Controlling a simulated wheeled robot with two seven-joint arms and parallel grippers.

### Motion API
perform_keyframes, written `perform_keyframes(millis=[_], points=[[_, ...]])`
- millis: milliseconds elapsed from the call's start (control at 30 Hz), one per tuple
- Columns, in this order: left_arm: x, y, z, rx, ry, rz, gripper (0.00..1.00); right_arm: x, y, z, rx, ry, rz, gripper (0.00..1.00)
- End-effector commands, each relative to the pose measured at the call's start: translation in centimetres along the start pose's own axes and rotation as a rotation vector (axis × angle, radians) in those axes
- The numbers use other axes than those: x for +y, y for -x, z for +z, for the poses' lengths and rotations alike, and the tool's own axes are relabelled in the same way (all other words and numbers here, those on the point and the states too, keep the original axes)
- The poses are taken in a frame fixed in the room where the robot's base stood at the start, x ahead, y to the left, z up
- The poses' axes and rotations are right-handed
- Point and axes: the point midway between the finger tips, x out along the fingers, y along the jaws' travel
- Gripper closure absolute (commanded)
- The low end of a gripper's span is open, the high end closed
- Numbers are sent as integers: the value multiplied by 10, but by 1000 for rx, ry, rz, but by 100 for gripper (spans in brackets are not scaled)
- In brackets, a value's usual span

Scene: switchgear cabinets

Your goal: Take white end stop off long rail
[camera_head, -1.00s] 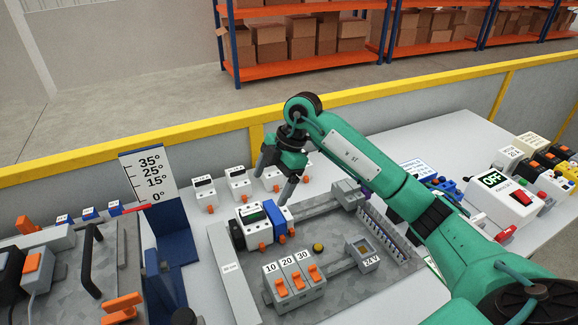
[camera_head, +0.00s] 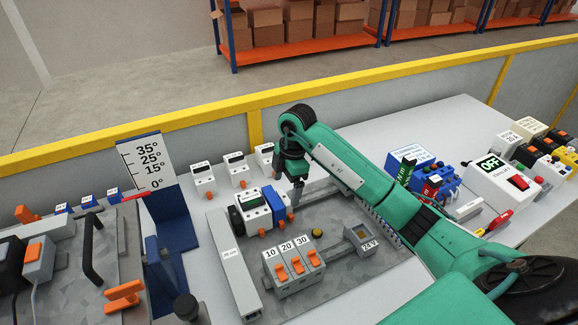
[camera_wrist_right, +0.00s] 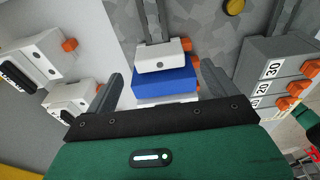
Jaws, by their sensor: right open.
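The white end stop (camera_wrist_right: 163,56) sits on the long rail (camera_wrist_right: 152,20) in the right wrist view, against a blue module (camera_wrist_right: 165,83). A small orange part shows at its right end. In the head view the blue module (camera_head: 275,211) stands at the right end of the device row, and the end stop is mostly hidden near my right gripper. My right gripper (camera_head: 298,200) is open and points down there. In the right wrist view its fingers (camera_wrist_right: 162,88) are on either side of the row, apart from the blue module. My left gripper is out of view.
Three switches marked 10, 20, 30 (camera_head: 290,268) and a 24 V block (camera_head: 360,242) stand on the same panel in front. Separate white modules (camera_head: 237,171) stand behind the row. An angle gauge (camera_head: 148,165) is at left.

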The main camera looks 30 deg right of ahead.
Motion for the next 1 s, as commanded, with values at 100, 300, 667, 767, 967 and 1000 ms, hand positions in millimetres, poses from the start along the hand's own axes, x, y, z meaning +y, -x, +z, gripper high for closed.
perform_keyframes(millis=[100,300,667,767,967,1000], points=[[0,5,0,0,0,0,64,-1,-16,-1,1,-1,-3,11],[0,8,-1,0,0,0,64,0,-32,0,1,0,-1,11],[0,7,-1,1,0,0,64,0,-34,0,1,1,1,21],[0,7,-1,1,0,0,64,0,-34,0,1,1,1,40],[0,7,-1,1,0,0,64,0,-34,0,1,1,1,51],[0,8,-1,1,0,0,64,0,-34,0,1,1,1,59]])
